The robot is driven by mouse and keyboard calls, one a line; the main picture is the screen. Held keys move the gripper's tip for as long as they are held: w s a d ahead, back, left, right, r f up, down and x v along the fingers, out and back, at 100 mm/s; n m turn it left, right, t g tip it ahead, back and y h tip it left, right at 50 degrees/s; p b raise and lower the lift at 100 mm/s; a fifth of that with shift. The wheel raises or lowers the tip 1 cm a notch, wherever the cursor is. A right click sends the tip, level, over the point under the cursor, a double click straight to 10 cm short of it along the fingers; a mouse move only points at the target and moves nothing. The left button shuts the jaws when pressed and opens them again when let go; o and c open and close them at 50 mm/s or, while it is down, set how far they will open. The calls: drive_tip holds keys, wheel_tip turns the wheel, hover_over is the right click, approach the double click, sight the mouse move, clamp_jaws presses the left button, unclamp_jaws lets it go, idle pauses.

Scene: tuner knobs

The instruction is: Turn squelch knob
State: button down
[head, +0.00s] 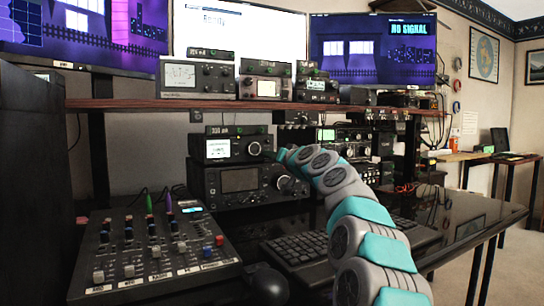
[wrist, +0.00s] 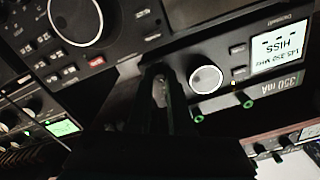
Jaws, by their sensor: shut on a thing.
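The small radio (head: 211,160) with a lit white display stands on top of a larger radio, left of my gripper (head: 283,154) in the head view. In the wrist view the picture is turned over; the radio's display (wrist: 279,46) reads 145.350 MHz HISS. A round silver-faced dial (wrist: 206,79) is beside my fingers, apart from them. My black gripper (wrist: 161,88) is shut at the dial's other side, at the panel end away from the display. It is shut on a small knob, taken as the squelch knob, mostly hidden between the fingers; no label is readable.
The larger radio (head: 240,180) with a big dial is below. A shelf (head: 150,104) with several small devices runs above. A mixer panel (head: 105,262) and a keyboard (head: 300,247) lie on the desk. Two small green-ringed knobs (wrist: 197,118) are close to the dial.

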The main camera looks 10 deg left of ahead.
drive_tip(key=c, duration=0.8)
unclamp_jaws()
drive_tip(key=shift+b+v, duration=0.85)
drive_tip(key=shift+v, duration=3.05)
